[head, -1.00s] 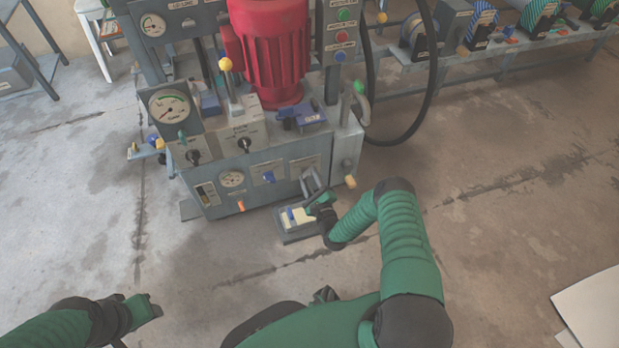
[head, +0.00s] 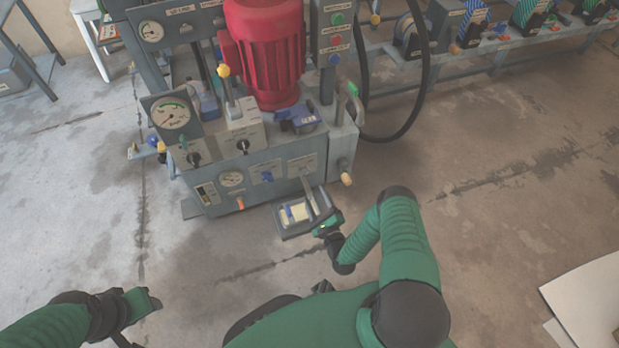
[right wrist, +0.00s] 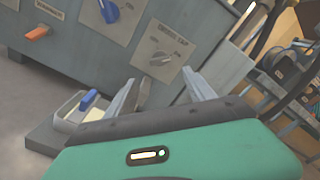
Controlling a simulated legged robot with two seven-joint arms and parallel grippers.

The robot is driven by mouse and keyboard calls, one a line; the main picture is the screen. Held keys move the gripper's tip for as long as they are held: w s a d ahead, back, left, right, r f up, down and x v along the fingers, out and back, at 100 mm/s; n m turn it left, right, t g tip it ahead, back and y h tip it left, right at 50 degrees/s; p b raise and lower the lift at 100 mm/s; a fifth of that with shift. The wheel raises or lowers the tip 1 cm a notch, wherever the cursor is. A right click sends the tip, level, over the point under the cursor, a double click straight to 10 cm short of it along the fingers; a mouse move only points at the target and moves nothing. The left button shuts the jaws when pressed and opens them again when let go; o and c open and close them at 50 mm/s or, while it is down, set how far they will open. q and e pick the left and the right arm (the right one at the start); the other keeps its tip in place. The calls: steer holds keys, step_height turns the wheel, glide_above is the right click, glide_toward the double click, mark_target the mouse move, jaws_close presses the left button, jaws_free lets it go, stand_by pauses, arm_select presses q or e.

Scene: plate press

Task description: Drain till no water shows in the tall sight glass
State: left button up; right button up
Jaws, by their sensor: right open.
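A small sight glass (head: 206,192) stands upright on the low left front of the grey press unit (head: 205,166); its water level is too small to read. An orange lever (head: 240,203) sticks out below the round gauge and also shows in the right wrist view (right wrist: 38,32). A grey tray (head: 283,234) with a pale dish and a blue piece lies on the floor before the unit. My right gripper (right wrist: 165,92) is open and empty beside the tray, facing the unit's lower front. My left gripper (head: 148,300) is at lower left, away from the unit; its jaws are unclear.
A blue knob (right wrist: 108,11) and a grey knob (right wrist: 161,58) sit on the unit's front. A red motor (head: 265,55) stands on top. A black hose (head: 428,75) loops at the right. Pale sheets (head: 590,300) lie at lower right. The floor in front is mostly clear.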

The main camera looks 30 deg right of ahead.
steer(key=p+v, duration=0.2)
steer(key=v, duration=0.5)
steer(key=shift+s, duration=0.25)
